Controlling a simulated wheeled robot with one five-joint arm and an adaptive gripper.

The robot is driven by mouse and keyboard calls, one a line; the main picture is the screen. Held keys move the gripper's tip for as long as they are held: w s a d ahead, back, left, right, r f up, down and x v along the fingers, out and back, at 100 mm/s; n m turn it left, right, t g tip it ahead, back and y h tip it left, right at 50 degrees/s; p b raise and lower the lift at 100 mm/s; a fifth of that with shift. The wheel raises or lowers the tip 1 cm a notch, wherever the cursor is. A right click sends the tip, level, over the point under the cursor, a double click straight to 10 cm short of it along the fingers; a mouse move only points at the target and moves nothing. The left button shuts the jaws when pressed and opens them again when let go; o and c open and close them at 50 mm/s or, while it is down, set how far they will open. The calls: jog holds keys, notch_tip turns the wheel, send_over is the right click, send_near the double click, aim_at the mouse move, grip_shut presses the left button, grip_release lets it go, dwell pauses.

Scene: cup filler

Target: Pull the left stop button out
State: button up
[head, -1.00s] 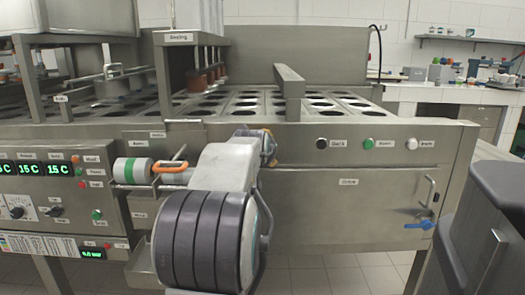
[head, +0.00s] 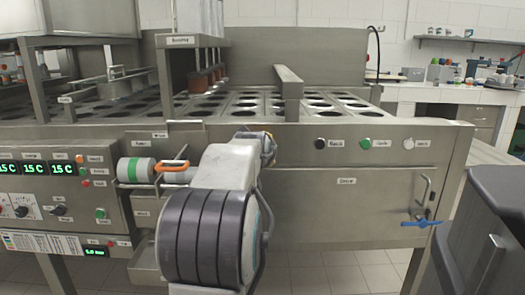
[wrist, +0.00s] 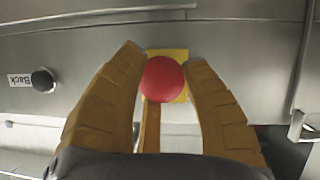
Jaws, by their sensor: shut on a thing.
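The red stop button (wrist: 162,80) on its yellow plate shows in the wrist view, on the steel front of the machine. My gripper (wrist: 163,62) has its brown fingers on both sides of the button, shut on it, with a third finger below. In the head view my arm hides the button and most of the gripper; only a small part of the gripper end shows at the panel. I cannot tell from the frames whether the button is pressed in or out.
A black button (wrist: 43,80) sits left of the red one in the wrist view; it also shows in the head view (head: 320,144), near green (head: 365,144) and white (head: 408,144) buttons. A blue lever (head: 421,223) and a dark bin (head: 490,230) stand at right.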

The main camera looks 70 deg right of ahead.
jog(key=o, duration=1)
jog(key=shift+w+f, duration=0.1)
jog(key=shift+a, duration=0.1)
jog(key=v, duration=1.2)
jog(key=shift+f, duration=0.1)
